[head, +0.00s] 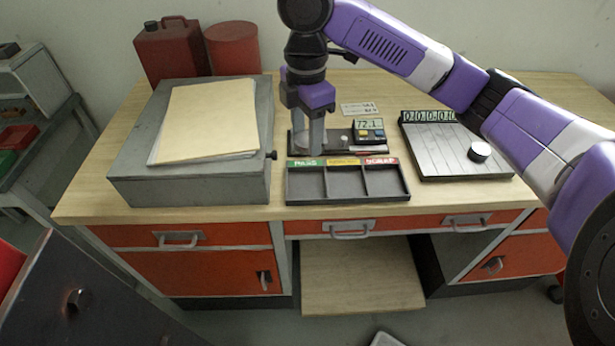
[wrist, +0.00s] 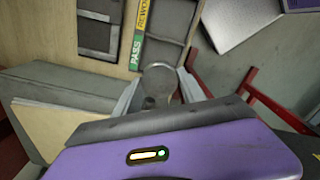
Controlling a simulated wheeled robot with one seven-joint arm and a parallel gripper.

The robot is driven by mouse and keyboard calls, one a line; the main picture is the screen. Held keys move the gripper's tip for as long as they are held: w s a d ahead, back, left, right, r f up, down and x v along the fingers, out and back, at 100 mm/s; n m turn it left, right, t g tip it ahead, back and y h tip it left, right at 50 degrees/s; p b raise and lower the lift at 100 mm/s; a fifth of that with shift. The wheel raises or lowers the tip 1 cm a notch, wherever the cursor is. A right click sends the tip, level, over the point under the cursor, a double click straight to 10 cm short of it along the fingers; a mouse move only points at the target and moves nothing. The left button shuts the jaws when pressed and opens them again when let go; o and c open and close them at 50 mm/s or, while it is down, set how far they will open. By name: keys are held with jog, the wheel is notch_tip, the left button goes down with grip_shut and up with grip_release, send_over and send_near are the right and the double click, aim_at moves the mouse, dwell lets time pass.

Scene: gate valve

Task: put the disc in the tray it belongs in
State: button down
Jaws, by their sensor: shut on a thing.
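My gripper (head: 309,148) points down over the left end of a small gauge (head: 340,147), just behind the sorting tray. In the wrist view a grey round disc (wrist: 159,78) sits between my fingertips, and the gripper is shut on it. In the head view the fingers mostly hide the disc. The gauge's display (head: 369,125) seems to read 72.1. The dark tray (head: 347,201) has three compartments, labelled green PASS (head: 306,163), yellow REWORK (head: 344,162) and red SCRAP (head: 381,161). All three look empty.
A grey slatted plate (head: 445,150) with a round white-topped piece (head: 479,151) lies to the right. A grey block (head: 190,185) with a folder (head: 205,120) stands close on the left. Small cards (head: 358,108), too small to read, lie behind the gauge.

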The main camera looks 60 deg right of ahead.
aim_at(307, 186)
notch_tip(307, 186, down, 13)
jog(key=shift+p, duration=0.4)
jog(key=shift+f, duration=0.15)
jog(key=c, duration=0.9)
grip_release()
jog(key=shift+c, duration=0.2)
notch_tip(307, 186, up, 12)
jog(key=shift+r+b, duration=0.15)
jog(key=shift+b, duration=0.45)
